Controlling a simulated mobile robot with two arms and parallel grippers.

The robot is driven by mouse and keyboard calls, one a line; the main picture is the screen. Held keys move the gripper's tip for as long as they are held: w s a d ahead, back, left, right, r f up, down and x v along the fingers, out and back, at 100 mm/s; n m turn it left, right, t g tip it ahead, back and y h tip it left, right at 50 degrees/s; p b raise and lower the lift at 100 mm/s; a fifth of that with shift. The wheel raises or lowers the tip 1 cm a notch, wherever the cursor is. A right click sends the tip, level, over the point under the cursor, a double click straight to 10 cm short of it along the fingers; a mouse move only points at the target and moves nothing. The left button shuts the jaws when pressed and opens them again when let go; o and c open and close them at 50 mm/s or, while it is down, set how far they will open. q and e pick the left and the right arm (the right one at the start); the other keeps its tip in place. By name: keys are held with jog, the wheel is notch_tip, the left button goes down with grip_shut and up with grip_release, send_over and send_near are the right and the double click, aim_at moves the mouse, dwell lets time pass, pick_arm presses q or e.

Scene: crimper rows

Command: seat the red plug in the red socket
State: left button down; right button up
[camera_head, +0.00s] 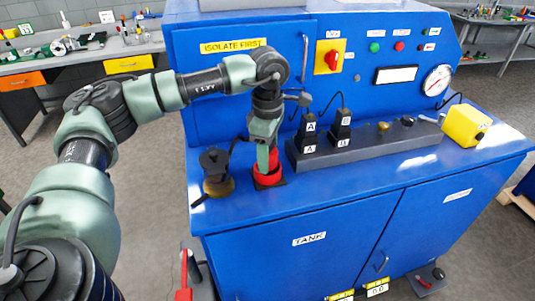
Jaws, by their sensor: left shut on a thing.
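My left gripper (267,167) points straight down over the left part of the blue bench top. It is shut on the red plug (274,156), of which only a small red part shows beside the fingers. The red socket (268,180) is a red ring on a dark square base, directly under the gripper. The plug's lower end is hidden by the fingers and the ring, so I cannot tell how deep it sits. My right gripper is not in view.
A black connector on a brass fitting (218,187) stands close left of the red socket. A dark grey block (375,150) with black plugs marked A and B lies to the right. A yellow box (466,126) stands farther right. The front strip of the bench top is clear.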

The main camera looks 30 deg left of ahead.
pick_arm(q)
jog(key=shift+f, duration=0.1)
jog(key=c, duration=0.9)
grip_release()
jog(key=shift+c, duration=0.2)
jog(key=shift+o, duration=1.2)
jog(key=shift+r, duration=0.25)
jog(key=shift+w+r, duration=0.1)
jog(key=shift+r, duration=0.15)
notch_tip(320, 180, up, 11)
jog(key=b, duration=0.3)
jog(key=shift+d+f, duration=0.1)
jog(key=shift+f, duration=0.05)
jog(key=shift+r, duration=0.35)
jog(key=shift+f, duration=0.1)
